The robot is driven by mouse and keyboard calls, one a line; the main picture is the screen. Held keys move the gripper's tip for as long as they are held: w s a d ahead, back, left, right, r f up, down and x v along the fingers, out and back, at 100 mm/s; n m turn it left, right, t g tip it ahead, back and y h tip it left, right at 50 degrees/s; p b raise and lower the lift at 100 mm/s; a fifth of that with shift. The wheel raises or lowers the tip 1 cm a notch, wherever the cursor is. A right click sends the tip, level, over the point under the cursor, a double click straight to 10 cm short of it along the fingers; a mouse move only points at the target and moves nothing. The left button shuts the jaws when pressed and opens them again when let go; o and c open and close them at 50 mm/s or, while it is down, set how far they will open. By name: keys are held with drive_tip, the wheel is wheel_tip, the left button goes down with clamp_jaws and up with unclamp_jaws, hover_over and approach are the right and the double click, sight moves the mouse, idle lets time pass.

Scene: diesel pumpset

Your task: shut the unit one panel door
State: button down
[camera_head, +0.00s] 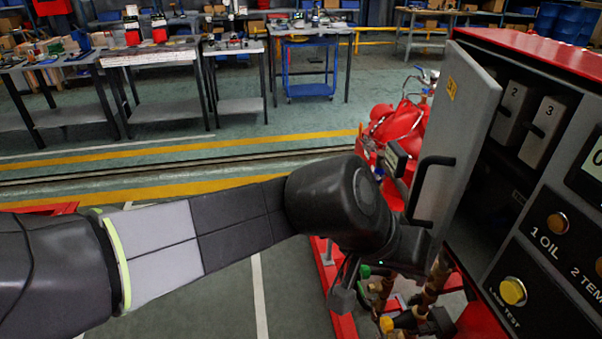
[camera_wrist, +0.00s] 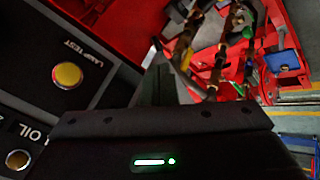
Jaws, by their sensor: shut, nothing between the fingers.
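The panel door (camera_head: 468,120) is a grey plate with a black handle (camera_head: 432,182) and a yellow warning label. It stands swung open at the right of the head view, with its free edge away from the cabinet (camera_head: 510,155). My gripper (camera_head: 418,250) is low by the door's bottom part, below the handle; whether it touches the door cannot be told. The wrist view shows my gripper's dark body and narrow fingers (camera_wrist: 160,85), shut and empty. The door cannot be made out clearly there.
Grey modules marked 2 (camera_head: 510,110) and 3 (camera_head: 545,130) sit inside the cabinet. Below are the lamp test button (camera_head: 513,291) and an oil indicator (camera_head: 558,224). Red pumpset parts (camera_head: 400,125) and piping stand behind the door. Workbenches line the back; floor on the left is clear.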

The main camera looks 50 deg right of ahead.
drive_tip(key=s+d, duration=0.3)
drive_tip(key=s, duration=0.3)
drive_tip(key=shift+s+d, duration=0.15)
drive_tip(key=shift+d, duration=0.05)
idle(0.4)
